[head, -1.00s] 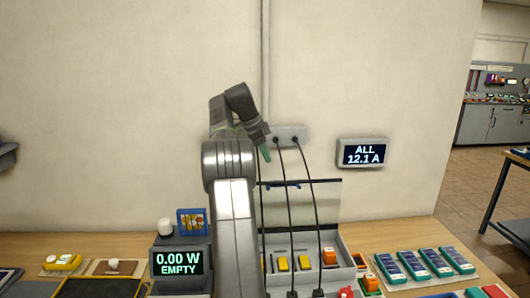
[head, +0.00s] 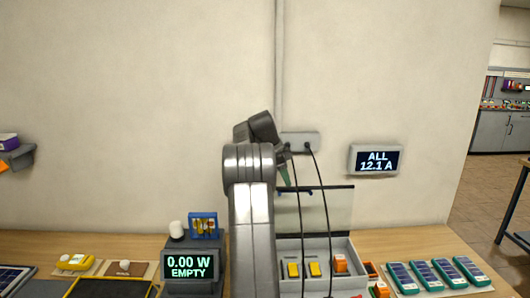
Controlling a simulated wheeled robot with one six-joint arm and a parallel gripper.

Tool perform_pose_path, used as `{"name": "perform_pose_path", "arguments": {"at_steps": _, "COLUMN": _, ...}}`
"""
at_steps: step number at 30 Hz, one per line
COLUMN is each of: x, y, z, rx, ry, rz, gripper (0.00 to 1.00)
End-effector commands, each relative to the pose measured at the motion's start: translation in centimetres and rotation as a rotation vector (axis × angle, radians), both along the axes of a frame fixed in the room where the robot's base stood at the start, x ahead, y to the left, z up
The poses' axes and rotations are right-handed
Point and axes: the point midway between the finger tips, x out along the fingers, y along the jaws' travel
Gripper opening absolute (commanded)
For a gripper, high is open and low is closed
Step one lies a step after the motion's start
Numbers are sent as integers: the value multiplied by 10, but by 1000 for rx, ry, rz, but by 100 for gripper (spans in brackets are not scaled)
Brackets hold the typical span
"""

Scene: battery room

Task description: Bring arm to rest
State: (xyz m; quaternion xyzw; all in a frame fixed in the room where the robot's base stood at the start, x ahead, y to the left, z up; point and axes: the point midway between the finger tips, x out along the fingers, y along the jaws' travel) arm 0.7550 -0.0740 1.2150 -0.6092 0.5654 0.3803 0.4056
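My arm rises in the middle of the head view, in front of the bench, and bends over at its top. The gripper end is mostly behind my own arm links. A small green tip (head: 284,174) shows just below the arm's top, in front of the wall. I cannot tell from this view whether it is part of my gripper or something in it. The finger opening is hidden.
The bench (head: 425,238) holds an open case (head: 342,245) with yellow and orange parts, several teal meters (head: 434,274) and a display (head: 188,265) reading 0.00 W EMPTY. Black cables hang from a wall box (head: 303,141). A wall display (head: 374,160) reads ALL 12.1 A.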

Motion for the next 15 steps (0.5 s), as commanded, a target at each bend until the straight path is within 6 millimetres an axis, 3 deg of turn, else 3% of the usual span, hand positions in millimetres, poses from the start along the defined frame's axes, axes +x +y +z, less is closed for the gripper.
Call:
{"name": "perform_pose_path", "arguments": {"at_steps": 6, "x": 2, "y": -14, "z": -33, "rx": -1, "ry": 2, "rz": 0, "gripper": 34}}
{"name": "perform_pose_path", "arguments": {"at_steps": 15, "x": 3, "y": -21, "z": -50, "rx": -1, "ry": -2, "rz": 0, "gripper": 34}}
